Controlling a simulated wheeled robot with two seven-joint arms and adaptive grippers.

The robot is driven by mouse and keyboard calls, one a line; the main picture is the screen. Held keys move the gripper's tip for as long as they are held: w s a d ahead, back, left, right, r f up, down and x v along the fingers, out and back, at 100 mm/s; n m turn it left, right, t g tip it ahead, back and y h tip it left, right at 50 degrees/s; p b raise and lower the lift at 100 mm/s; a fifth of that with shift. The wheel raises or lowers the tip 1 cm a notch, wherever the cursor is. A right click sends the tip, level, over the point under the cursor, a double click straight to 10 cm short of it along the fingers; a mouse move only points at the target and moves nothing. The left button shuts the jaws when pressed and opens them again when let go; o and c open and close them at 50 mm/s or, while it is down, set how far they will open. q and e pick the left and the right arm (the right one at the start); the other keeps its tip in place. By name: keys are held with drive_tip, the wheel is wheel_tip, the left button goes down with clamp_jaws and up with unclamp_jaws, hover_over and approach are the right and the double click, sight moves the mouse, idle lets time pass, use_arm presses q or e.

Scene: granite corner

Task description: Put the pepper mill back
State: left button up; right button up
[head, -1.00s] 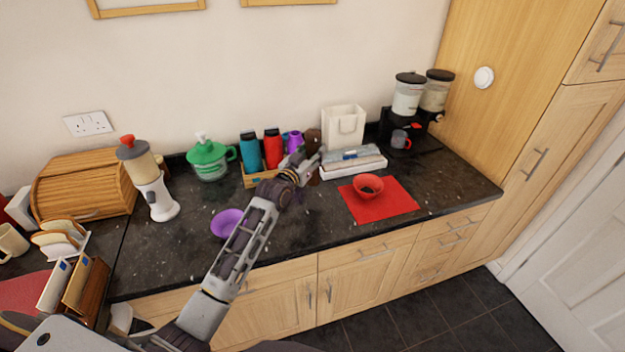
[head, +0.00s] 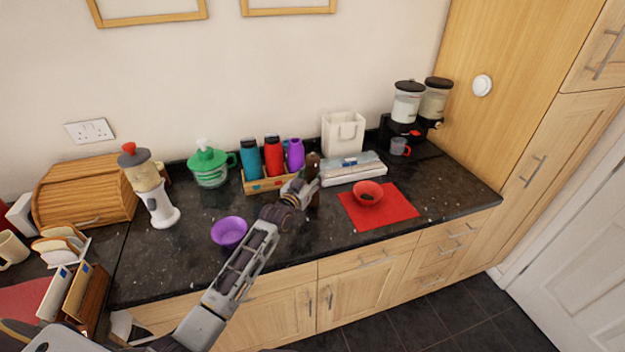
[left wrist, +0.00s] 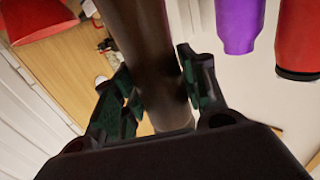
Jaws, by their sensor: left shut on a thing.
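The pepper mill (head: 313,163) is dark brown and roughly upright in the head view, in front of the paper-like stack and right of the bottle tray. My left gripper (head: 308,187) is shut on it. In the left wrist view the mill (left wrist: 146,50) runs as a brown shaft between the two fingers of the gripper (left wrist: 152,92). The gripper hides part of the mill in the head view, and I cannot tell whether its base touches the counter. My right gripper is not in view.
A wooden tray (head: 258,187) holds teal, red and purple bottles just left of the mill. A white-and-grey stack (head: 352,170) lies behind right. A red bowl (head: 368,193) sits on a red mat (head: 398,208). A purple bowl (head: 229,232) stands front left.

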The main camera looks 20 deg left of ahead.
use_arm(q)
drive_tip(key=shift+f, duration=0.85)
drive_tip(key=o, duration=1.2)
drive_tip(key=shift+f, duration=0.1)
drive_tip(key=shift+r, duration=0.2)
drive_tip(key=s+a+b, duration=0.1)
drive_tip(key=s+a, duration=0.1)
drive_tip(key=s, duration=0.9)
drive_tip(key=shift+s+a, duration=0.15)
drive_tip(key=shift+s, duration=0.25)
